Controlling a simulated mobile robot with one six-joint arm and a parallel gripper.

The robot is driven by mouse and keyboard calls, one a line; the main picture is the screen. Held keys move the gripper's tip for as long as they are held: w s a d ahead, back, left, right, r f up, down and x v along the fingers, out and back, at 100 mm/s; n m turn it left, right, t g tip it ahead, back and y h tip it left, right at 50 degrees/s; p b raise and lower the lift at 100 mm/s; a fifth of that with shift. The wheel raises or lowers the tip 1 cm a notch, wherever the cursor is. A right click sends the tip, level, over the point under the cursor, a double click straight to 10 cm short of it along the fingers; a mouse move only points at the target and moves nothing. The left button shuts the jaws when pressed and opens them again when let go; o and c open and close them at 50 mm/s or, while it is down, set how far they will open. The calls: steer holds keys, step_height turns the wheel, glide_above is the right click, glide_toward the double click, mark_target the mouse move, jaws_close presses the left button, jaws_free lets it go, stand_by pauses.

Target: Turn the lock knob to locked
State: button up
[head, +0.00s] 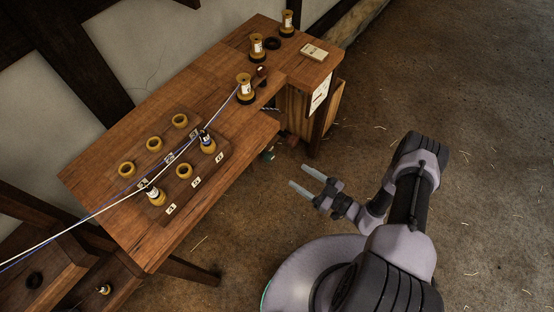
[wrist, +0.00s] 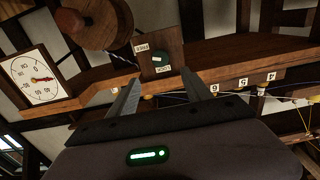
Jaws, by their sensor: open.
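The lock knob is a small dark green round knob (wrist: 160,58) on a wooden plate (wrist: 172,40) at the bench front, seen in the wrist view. Which way the knob points I cannot tell. In the head view a small teal piece (head: 268,154) under the bench edge seems to be the same knob. My gripper (head: 299,177) is open and empty, apart from the bench edge. In the wrist view its fingers (wrist: 160,92) stand either side below the knob, not touching it.
A white dial with a red pointer (wrist: 40,77) and a big round wooden piece (wrist: 92,22) are left of the knob. The bench (head: 110,165) carries several spools, a peg board (head: 222,150) and stretched cords. The floor (head: 470,190) to the right is clear.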

mark_target(271, 158)
steer(key=b+x, duration=0.1)
steer(key=x, duration=1)
steer(key=shift+w+a, duration=0.2)
steer(key=shift+a, duration=0.05)
jaws_close()
